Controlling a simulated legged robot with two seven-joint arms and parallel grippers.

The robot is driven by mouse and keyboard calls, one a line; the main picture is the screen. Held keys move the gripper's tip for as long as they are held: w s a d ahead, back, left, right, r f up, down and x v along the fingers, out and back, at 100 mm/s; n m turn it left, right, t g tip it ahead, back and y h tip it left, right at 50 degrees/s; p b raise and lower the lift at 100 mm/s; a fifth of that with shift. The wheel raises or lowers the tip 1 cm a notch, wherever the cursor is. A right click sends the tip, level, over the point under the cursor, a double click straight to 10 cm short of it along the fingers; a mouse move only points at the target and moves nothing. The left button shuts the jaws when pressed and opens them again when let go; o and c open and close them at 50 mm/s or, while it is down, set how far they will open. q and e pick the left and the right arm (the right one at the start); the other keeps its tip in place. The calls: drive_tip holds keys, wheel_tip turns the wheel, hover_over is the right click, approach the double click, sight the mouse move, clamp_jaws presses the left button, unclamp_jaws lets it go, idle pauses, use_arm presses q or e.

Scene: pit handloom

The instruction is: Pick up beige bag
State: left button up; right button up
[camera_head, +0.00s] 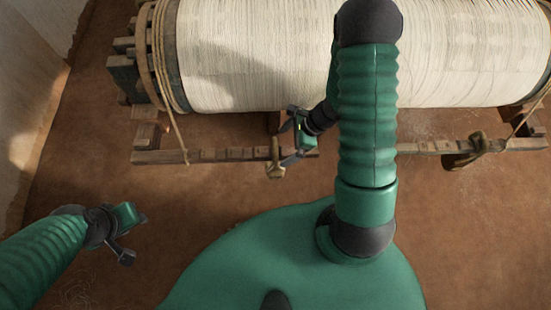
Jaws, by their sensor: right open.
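I cannot pick out a clear beige bag. A small tan object (276,171) sits at the loom's front wooden beam, and I cannot tell whether it is the bag or a wooden part. My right gripper (285,142) is open beside this object, with its lower finger close to it. I cannot tell if they touch. My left gripper (138,234) is at the lower left over the bare floor, its fingers apart and nothing between them. My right arm hides part of the beam and roll.
A large roll of off-white threads (250,60) spans the back, with a wooden end frame (125,75) at left. The front beam (220,154) runs below it. A brown wooden piece (478,148) is on the beam at right. The reddish-brown floor (200,205) is clear in front.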

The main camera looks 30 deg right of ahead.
sight(275, 148)
drive_tip(key=shift+w+a, duration=0.2)
drive_tip(key=shift+a, duration=0.35)
drive_tip(key=shift+w+a, duration=0.2)
drive_tip(key=shift+a, duration=0.35)
drive_tip(key=b+x, duration=0.1)
drive_tip(key=x, duration=0.1)
drive_tip(key=shift+a+f, duration=0.2)
drive_tip(key=shift+f, duration=0.15)
drive_tip(key=shift+w+f, duration=0.1)
drive_tip(key=shift+w, duration=0.1)
drive_tip(key=shift+d, duration=0.15)
drive_tip(key=shift+c, duration=0.3)
drive_tip(key=shift+s+d, duration=0.1)
drive_tip(key=shift+c, duration=1.1)
drive_tip(key=c, duration=1)
use_arm(q)
drive_tip(key=shift+a+f, duration=0.2)
drive_tip(key=shift+f, duration=0.3)
use_arm(e)
drive_tip(key=c, duration=0.5)
drive_tip(key=shift+r, duration=0.2)
